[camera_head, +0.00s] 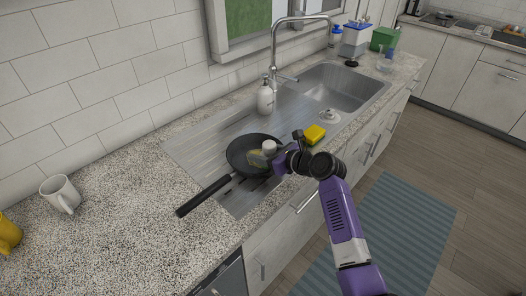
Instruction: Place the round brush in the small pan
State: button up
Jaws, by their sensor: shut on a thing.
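The small black pan (238,150) sits on the metal drainboard beside the sink, its long handle pointing to the lower left. The round brush (269,146) has a pale round knob and a yellowish lower part. My gripper (272,157) reaches in from the right and is shut on the brush. The brush appears over the right part of the pan. I cannot tell whether it touches the pan's bottom. My gripper hides part of the brush and the pan's right rim.
A yellow sponge (315,134) lies right of my gripper near the sink (345,88). A soap bottle (265,97) and faucet (274,55) stand behind the pan. A white mug (62,194) and a yellow mug (8,234) stand left. The counter between is clear.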

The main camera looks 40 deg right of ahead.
jog(key=o, duration=1.4)
jog(key=shift+f, duration=0.1)
jog(key=shift+r, duration=0.3)
jog(key=v, duration=1.2)
jog(key=shift+r, duration=0.35)
